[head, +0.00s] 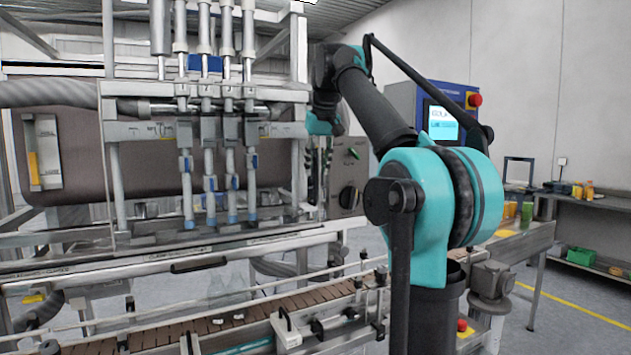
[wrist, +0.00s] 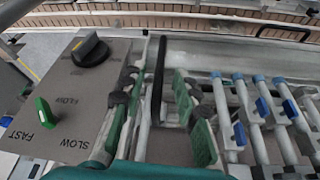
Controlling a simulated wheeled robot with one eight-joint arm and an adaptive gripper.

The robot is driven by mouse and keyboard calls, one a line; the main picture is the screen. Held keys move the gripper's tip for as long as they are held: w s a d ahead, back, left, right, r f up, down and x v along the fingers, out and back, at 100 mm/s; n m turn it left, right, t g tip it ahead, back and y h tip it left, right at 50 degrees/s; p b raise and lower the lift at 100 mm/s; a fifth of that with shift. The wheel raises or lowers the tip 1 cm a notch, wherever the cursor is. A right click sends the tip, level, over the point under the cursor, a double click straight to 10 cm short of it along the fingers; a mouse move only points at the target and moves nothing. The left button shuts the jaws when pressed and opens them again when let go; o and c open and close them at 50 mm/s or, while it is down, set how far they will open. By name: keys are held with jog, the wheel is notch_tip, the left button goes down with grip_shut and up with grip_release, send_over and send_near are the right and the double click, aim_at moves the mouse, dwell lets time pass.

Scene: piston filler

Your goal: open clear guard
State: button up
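The clear guard's see-through panel is hard to make out. A black bar handle (head: 198,263) sits on the pale rail low on the filler's front, below the nozzles. A similar black handle also shows at the top right of the wrist view (wrist: 284,31). My gripper (head: 319,165) hangs at the filler's right side, beside the control box, above and right of the handle and well apart from it. In the wrist view its two green-padded fingers (wrist: 158,108) are spread wide. A dark upright bar shows between them, and I cannot tell its depth. Nothing is gripped.
The nozzles (head: 208,185) with blue fittings stand left of my gripper. The control box (wrist: 75,95) with a black knob and a green switch is close beside it. A conveyor (head: 190,330) runs below. A screen with a red button (head: 474,99) stands behind my arm.

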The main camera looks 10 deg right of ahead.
aim_at(316, 175)
jog(key=shift+x, duration=2.45)
grip_shut()
